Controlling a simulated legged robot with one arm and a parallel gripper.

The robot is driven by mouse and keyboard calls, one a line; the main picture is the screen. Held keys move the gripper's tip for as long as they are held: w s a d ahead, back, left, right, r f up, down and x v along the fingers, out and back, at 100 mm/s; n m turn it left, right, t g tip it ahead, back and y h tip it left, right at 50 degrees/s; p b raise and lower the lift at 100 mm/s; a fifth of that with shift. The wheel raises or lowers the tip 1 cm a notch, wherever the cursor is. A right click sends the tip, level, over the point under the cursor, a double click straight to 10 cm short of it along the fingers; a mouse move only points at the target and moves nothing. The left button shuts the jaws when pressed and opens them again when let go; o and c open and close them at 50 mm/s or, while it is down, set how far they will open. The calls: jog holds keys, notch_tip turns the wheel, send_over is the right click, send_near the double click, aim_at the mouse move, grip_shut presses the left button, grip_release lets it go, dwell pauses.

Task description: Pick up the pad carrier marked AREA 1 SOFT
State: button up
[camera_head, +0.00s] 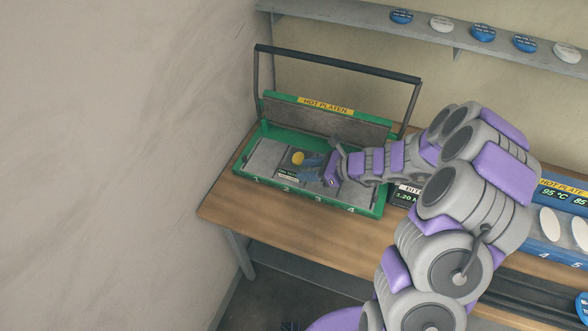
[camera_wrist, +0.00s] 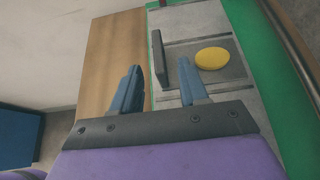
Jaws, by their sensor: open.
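A dark grey carrier plate with a round yellow pad (camera_head: 298,158) lies in the open green press (camera_head: 236,171). A small dark label plate (camera_head: 288,176) with light lettering stands at its front; the lettering is too small to read. In the wrist view the yellow pad (camera_wrist: 213,58) lies to the right of the upright label plate (camera_wrist: 159,58). My gripper (camera_head: 312,167) reaches in from the right, over the press. Its blue fingers (camera_wrist: 159,80) are open, with the label plate ahead of the gap between them. I cannot tell whether they touch it.
The press has a raised lid marked HOT PLATEN (camera_head: 325,105) and a black bar frame (camera_head: 338,63) above it. Blue and white discs (camera_head: 483,32) sit on the wall shelf. A blue station (camera_head: 568,238) stands at right. The wooden bench (camera_head: 290,212) is clear in front.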

aim_at(284, 170)
jog(key=b+x, duration=0.2)
jog(key=x, duration=0.5)
jog(key=shift+w+a+f, duration=0.1)
jog(key=shift+a, duration=0.3)
jog(key=shift+w+a+f+b, duration=0.15)
jog(key=shift+a+b, duration=0.15)
jog(key=shift+a, duration=0.2)
jog(key=shift+d, duration=0.1)
grip_shut()
